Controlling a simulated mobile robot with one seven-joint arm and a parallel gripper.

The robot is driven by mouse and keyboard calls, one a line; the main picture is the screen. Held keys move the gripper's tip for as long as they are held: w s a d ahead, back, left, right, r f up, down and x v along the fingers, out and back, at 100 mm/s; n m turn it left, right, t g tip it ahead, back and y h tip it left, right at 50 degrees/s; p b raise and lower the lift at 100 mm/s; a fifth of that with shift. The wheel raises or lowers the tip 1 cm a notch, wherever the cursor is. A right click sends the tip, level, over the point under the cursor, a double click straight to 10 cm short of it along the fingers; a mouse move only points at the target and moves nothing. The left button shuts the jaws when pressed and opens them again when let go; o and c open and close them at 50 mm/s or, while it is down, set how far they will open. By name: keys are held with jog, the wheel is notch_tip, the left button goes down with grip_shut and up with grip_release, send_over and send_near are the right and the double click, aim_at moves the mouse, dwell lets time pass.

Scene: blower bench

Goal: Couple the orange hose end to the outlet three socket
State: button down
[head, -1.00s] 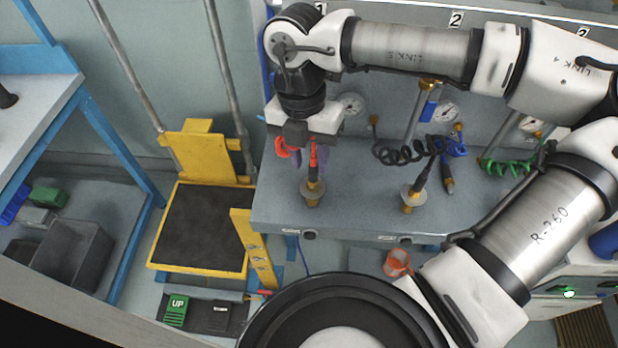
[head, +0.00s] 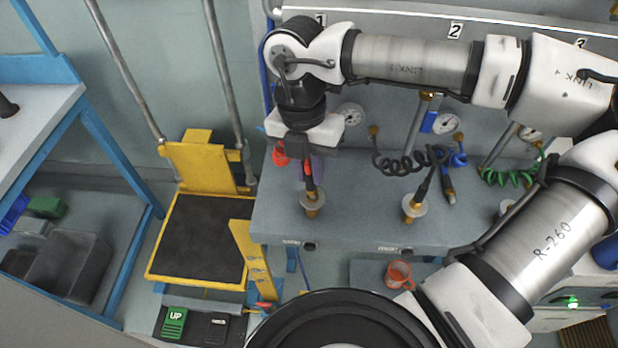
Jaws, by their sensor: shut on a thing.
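My gripper (head: 306,150) points down over the left part of the bench and is shut on the orange hose end (head: 308,168). The hose end shows as a small orange-red piece between the jaws. A dark tool stands right below it, upright in a brass fitting (head: 312,204); I cannot tell whether they touch. An orange-red hose loop (head: 281,155) shows just left of the jaws. The outlet three socket is small and partly hidden near the green coiled hose and my arm.
The grey bench (head: 350,228) has a second upright dark tool (head: 420,190), a black coiled hose (head: 400,164) and a green coiled hose (head: 505,178). Gauges line the back panel. A yellow lift platform (head: 198,238) stands left.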

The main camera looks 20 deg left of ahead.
jog(key=shift+r+p, duration=1.05)
jog(key=shift+r, duration=1.25)
jog(key=shift+d+f, duration=0.1)
